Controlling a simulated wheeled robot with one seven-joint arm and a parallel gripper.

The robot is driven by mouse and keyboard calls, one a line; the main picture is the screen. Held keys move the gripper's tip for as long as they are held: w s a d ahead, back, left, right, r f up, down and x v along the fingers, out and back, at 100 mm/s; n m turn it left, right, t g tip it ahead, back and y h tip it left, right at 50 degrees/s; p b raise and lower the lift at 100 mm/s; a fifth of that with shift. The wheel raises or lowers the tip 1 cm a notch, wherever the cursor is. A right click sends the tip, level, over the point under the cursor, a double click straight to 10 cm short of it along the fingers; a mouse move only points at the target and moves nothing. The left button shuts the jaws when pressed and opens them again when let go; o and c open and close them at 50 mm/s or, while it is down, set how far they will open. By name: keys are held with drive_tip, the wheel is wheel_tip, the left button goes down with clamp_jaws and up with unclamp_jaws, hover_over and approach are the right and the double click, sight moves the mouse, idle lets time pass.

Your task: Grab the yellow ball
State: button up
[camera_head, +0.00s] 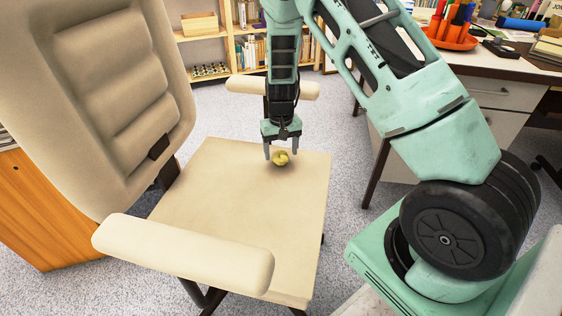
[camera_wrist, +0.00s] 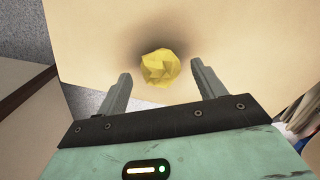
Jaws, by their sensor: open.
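The yellow ball (camera_head: 281,158) rests on the beige seat of an office chair (camera_head: 230,215), near the seat's far edge. It looks faceted, like crumpled paper, in the wrist view (camera_wrist: 160,68). My gripper (camera_head: 282,154) points down at the ball from above. In the wrist view my gripper (camera_wrist: 160,82) is open, with one finger to the left and one to the right of the ball. The ball lies at or just beyond the fingertips, with a gap on each side. I cannot tell the exact height of the fingertips above the seat.
The chair's backrest (camera_head: 100,90) rises at the left. One armrest (camera_head: 185,252) is at the front and another (camera_head: 272,88) is behind my gripper. A desk (camera_head: 500,65) with pens in an orange holder (camera_head: 450,32) stands at the right. The seat around the ball is clear.

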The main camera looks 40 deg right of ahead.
wheel_tip(320, 180, down, 2)
drive_tip(key=shift+f, duration=0.15)
drive_tip(key=c, duration=1)
